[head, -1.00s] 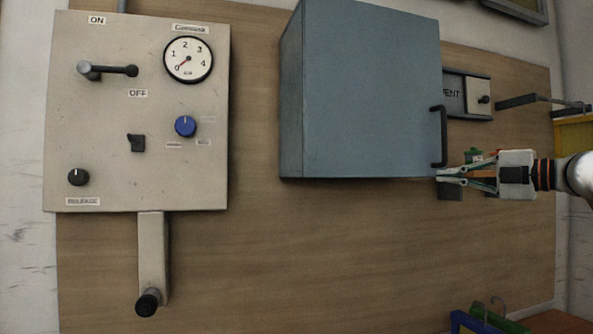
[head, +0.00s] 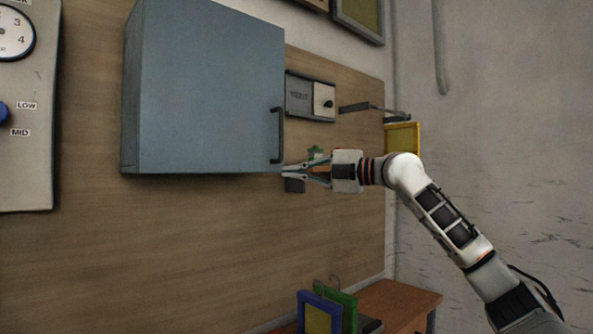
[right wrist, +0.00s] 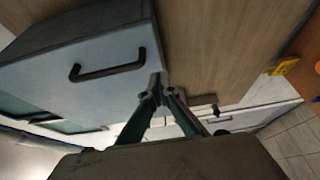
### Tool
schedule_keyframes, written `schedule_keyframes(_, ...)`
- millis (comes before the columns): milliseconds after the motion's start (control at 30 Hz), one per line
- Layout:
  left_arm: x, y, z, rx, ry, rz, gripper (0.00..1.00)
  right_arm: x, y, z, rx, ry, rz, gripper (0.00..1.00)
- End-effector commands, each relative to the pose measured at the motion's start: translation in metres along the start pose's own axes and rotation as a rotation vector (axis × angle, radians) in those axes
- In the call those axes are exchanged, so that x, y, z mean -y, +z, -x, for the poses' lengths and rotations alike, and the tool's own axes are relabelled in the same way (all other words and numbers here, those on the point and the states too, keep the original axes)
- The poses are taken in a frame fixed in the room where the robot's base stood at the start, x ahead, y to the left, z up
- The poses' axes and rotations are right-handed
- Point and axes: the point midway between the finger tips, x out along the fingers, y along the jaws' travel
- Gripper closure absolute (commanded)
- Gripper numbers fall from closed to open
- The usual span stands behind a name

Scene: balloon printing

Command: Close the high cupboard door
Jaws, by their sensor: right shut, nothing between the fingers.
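The high cupboard (head: 205,90) is a blue-grey box on the wooden wall panel, at the upper left in the head view. Its door looks flush with the box, though a small gap cannot be ruled out. A dark bar handle (head: 277,135) is near the door's right edge. My right gripper (head: 284,171) is shut and empty, its fingertips at the door's lower right corner. In the right wrist view the fingertips (right wrist: 157,90) meet that corner, beside the door face with its handle (right wrist: 108,67). Contact is hard to tell. My left gripper is out of view.
A grey panel with a gauge (head: 14,33) is at the far left. Right of the cupboard are a small vent plate (head: 310,96), a wall bracket (head: 373,108) and a yellow frame (head: 403,138). A wooden table (head: 402,301) is below.

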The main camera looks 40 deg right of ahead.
Motion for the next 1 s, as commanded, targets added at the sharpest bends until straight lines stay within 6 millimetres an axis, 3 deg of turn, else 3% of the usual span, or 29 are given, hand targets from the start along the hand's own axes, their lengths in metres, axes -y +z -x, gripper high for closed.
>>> schedule_keyframes(67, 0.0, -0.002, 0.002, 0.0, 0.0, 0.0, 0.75, -0.001, -0.004, -0.004, -0.002, 0.0, 0.0, 1.0)
schedule_keyframes(300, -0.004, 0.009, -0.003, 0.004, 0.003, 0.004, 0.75, 0.002, 0.042, 0.031, 0.001, 0.001, -0.005, 1.0)
schedule_keyframes(500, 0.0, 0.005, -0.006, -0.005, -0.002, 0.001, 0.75, 0.0, 0.065, 0.051, 0.001, 0.001, -0.002, 1.0)
schedule_keyframes(1000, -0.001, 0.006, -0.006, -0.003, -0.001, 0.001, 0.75, 0.0, 0.075, 0.059, 0.0, 0.0, 0.001, 1.0)
